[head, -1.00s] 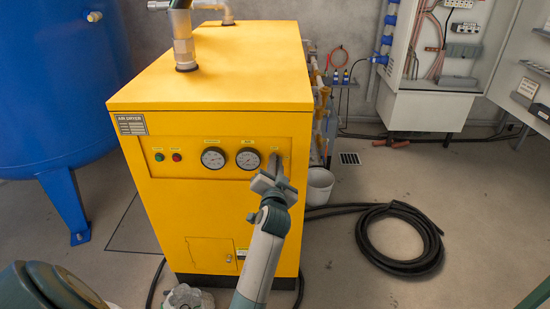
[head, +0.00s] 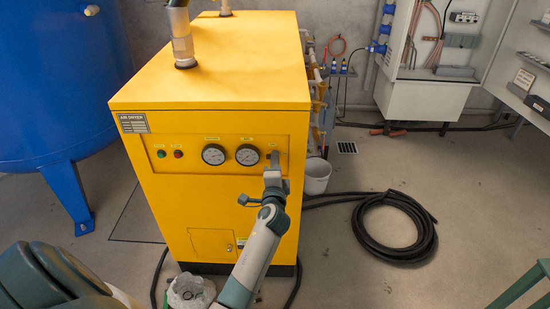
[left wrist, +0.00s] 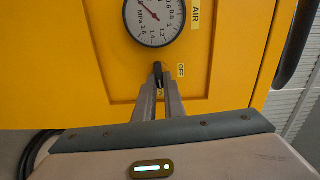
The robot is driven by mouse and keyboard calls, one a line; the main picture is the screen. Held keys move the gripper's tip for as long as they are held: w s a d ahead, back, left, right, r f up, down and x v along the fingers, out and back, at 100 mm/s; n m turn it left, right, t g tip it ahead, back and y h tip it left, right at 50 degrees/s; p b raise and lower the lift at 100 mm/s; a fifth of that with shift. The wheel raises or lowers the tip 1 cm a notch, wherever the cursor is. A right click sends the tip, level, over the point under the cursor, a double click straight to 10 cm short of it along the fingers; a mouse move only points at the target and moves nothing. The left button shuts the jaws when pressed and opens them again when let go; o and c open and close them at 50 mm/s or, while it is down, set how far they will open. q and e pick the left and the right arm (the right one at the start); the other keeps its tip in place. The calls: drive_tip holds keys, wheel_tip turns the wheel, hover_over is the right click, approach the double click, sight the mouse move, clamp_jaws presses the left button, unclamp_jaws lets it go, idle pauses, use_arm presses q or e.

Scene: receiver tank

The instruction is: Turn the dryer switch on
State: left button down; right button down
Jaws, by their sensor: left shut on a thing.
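The yellow air dryer (head: 220,215) stands upright in the middle of the head view. Its front panel has two round gauges, a green and a red light, and the small black dryer switch at the right end. My left gripper (head: 273,164) is at the switch. In the left wrist view the black switch (left wrist: 158,70) shows between the tips of the left gripper's fingers (left wrist: 159,88), which are shut on it. An OFF label lies right of the switch and another label is partly hidden between the fingers. My right gripper is not in view.
A gauge (head: 248,154) sits just left of the switch. A blue tank (head: 60,80) stands at the left. A white bucket (head: 317,176) and a coiled black hose (head: 425,245) are on the floor at the right. A grey cabinet (head: 425,100) stands behind.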

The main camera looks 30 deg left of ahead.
use_arm(q)
drive_tip(key=shift+m, duration=0.5)
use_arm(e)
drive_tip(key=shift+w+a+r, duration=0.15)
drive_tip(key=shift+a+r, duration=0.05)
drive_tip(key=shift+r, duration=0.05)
use_arm(q)
drive_tip(key=c, duration=1.8)
unclamp_jaws()
drive_tip(key=shift+f, duration=0.1)
drive_tip(key=shift+c, duration=0.2)
drive_tip(key=shift+s+d, duration=0.1)
